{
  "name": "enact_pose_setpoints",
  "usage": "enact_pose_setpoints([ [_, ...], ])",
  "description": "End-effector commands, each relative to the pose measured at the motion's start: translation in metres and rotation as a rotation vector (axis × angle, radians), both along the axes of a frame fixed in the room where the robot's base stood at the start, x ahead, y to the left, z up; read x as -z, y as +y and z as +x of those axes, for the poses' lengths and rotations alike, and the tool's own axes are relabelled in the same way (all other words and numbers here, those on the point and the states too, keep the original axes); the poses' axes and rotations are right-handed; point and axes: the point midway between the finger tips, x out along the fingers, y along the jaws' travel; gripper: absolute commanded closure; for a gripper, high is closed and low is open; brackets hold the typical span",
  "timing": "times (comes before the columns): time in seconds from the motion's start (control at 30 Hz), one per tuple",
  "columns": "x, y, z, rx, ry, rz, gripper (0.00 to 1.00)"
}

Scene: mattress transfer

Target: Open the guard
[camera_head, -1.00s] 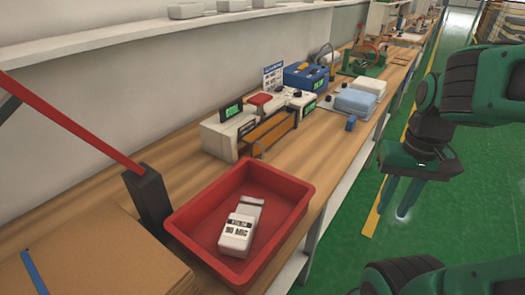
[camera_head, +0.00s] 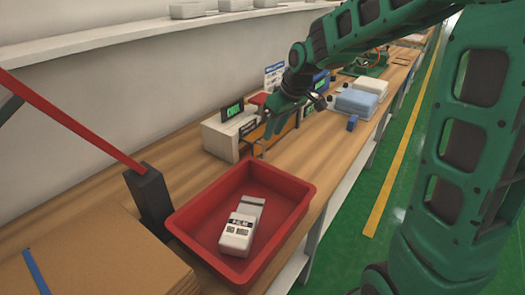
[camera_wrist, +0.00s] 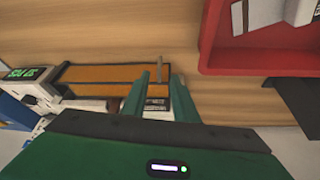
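The guard (camera_wrist: 98,75) shows in the wrist view as orange panels in a dark frame. It runs along the front of a white device (camera_head: 218,138) on the bench; my gripper partly hides both in the head view. A small brown upright piece (camera_wrist: 160,69) stands at the guard's right end. My gripper (camera_wrist: 161,78) is open, with its two green fingers apart on either side of this piece in the picture. I cannot tell whether they touch it. In the head view, my gripper (camera_head: 268,134) is at the device's front.
A red tray (camera_head: 187,216) holding white packs (camera_head: 237,232) is nearer on the bench. A grey post with a red bar (camera_head: 148,196) stands beside it. The bench between tray and device is clear.

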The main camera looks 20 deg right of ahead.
Motion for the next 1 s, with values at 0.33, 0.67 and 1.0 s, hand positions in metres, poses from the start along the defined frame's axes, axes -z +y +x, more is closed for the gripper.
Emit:
enact_pose_setpoints([
  [0.33, 0.053, 0.008, 0.018, 0.001, 0.007, 0.001, 0.74],
  [0.67, 0.09, 0.013, 0.032, 0.003, 0.004, -0.001, 0.74],
  [1.0, 0.095, 0.014, 0.034, 0.004, 0.002, -0.002, 0.74],
])
